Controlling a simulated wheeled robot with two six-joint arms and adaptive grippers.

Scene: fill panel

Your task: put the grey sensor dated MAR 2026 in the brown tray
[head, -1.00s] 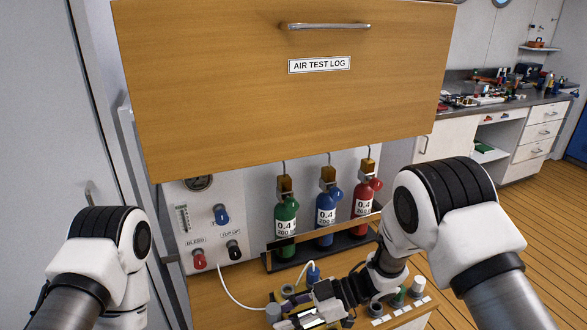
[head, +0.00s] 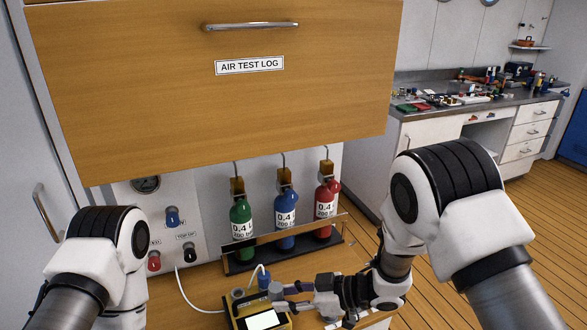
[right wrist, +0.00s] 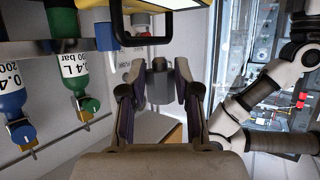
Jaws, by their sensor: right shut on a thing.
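My right gripper (head: 283,290) is shut on a grey cylindrical sensor (head: 276,290), just above the far right edge of a yellow device (head: 240,319) with a bright screen. In the right wrist view the grey sensor (right wrist: 158,82) stands between the two fingers of the gripper (right wrist: 160,95). No date can be read on it. Another grey round part (head: 238,294) sits at the device's far left corner. The brown tray is not in sight. My left arm shows at the left, but its gripper is out of view.
Green (head: 241,218), blue (head: 285,212) and red (head: 326,205) bottles hang behind a rack rail (head: 285,240). A wooden cabinet front (head: 215,120) overhangs them. A blue plug (head: 263,279) with a white hose is close to the gripper. A cluttered counter (head: 405,92) stands at the back right.

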